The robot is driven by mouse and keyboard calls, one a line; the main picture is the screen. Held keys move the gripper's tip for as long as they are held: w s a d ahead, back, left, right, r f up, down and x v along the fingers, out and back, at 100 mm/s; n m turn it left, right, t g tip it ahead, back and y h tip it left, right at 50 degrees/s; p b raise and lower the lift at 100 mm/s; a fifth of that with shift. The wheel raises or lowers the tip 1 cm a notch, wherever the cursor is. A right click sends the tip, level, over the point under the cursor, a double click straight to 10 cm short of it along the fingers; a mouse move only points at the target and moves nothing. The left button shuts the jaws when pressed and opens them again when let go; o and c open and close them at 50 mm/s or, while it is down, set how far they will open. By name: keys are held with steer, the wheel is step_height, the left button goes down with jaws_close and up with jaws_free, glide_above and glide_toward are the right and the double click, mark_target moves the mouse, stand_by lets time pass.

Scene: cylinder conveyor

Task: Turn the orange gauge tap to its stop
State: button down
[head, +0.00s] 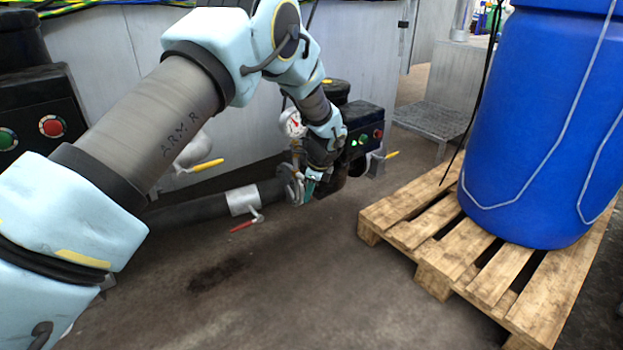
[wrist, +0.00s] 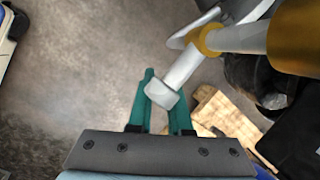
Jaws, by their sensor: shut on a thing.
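The gauge tap is on the pipework under a round white pressure gauge (head: 292,123) in the head view. In the wrist view the tap shows an orange-brown collar (wrist: 207,39) and a pale grey lever (wrist: 182,67) that slants down to the left. My gripper (wrist: 163,88) has teal fingers, one on each side of the lever's squared end, and is shut on it. In the head view my gripper (head: 311,187) is small beside the pipe flange, and my arm hides most of the tap.
A red-handled valve (head: 246,222) is on the dark pipe left of my gripper. A yellow-handled valve (head: 205,165) is further left. A blue drum (head: 535,120) stands on a wooden pallet (head: 432,272) at the right. The floor in front is clear.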

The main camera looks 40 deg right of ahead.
steer(key=shift+a+y+p, duration=0.25)
steer(key=shift+y+p, duration=0.25)
steer(key=shift+p, duration=0.05)
steer(key=shift+f, duration=0.15)
steer(key=c, duration=0.8)
jaws_free()
steer(key=shift+c, duration=0.2)
steer(key=p+v, duration=0.1)
steer(key=v, duration=1)
steer(key=shift+f, duration=0.1)
